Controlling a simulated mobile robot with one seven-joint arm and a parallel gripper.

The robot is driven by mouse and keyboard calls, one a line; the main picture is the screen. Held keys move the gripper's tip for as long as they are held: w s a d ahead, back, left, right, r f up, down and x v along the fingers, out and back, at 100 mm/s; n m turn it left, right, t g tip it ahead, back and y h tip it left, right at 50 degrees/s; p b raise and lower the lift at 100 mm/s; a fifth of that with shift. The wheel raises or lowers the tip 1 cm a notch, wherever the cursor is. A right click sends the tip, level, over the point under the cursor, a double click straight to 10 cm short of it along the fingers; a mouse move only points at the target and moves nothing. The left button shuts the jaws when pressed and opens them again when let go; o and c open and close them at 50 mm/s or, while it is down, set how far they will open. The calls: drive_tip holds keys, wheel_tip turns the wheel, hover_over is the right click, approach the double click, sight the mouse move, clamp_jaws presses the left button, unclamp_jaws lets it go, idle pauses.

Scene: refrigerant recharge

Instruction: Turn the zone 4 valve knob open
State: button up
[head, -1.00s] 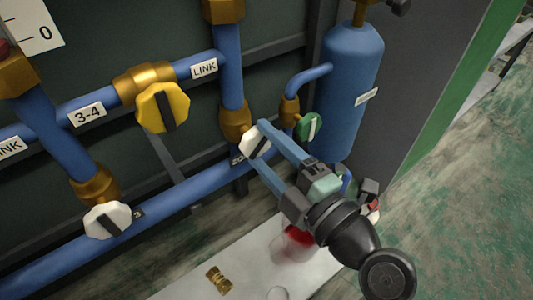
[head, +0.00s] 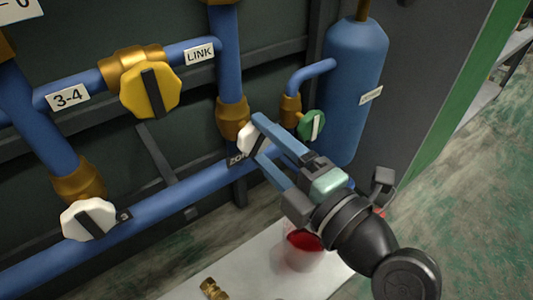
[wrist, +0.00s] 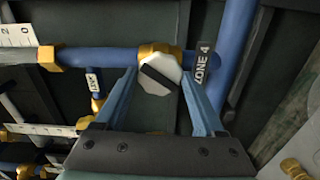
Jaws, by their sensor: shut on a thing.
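The zone 4 valve knob (head: 246,138) is white with a dark bar and sits on the blue pipe below a brass fitting. In the wrist view the knob (wrist: 152,84) shows between my fingers, its dark bar slanting down to the right. The ZONE 4 label (wrist: 203,62) is just right of it. My gripper (head: 257,137) is shut on the knob, one finger on each side. In the head view the upper finger and the gripper hide part of the knob and its label.
A green knob (head: 312,124) and a blue cylinder (head: 352,85) stand close right of my gripper. A yellow knob (head: 150,90) and another white knob (head: 88,219) are on the left. A red-topped container (head: 303,242) and a brass fitting (head: 213,289) are on the pale surface below.

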drive_tip(key=shift+f+n+b, duration=0.2)
drive_tip(key=shift+n+b, duration=0.6)
drive_tip(key=shift+b, duration=0.65)
drive_tip(key=shift+r+b, duration=0.2)
drive_tip(key=shift+b, duration=0.1)
drive_tip(key=shift+f+n+b, duration=0.15)
drive_tip(key=shift+n+b, duration=0.45)
drive_tip(key=shift+b, duration=0.2)
drive_tip(key=n+b, duration=0.3)
drive_tip(key=b, duration=0.2)
drive_tip(key=shift+n+b, duration=0.3)
drive_tip(key=shift+b, duration=0.05)
drive_tip(key=o, duration=1.5)
drive_tip(key=shift+c, duration=0.2)
drive_tip(key=b+v, duration=0.1)
drive_tip(key=v, duration=0.6)
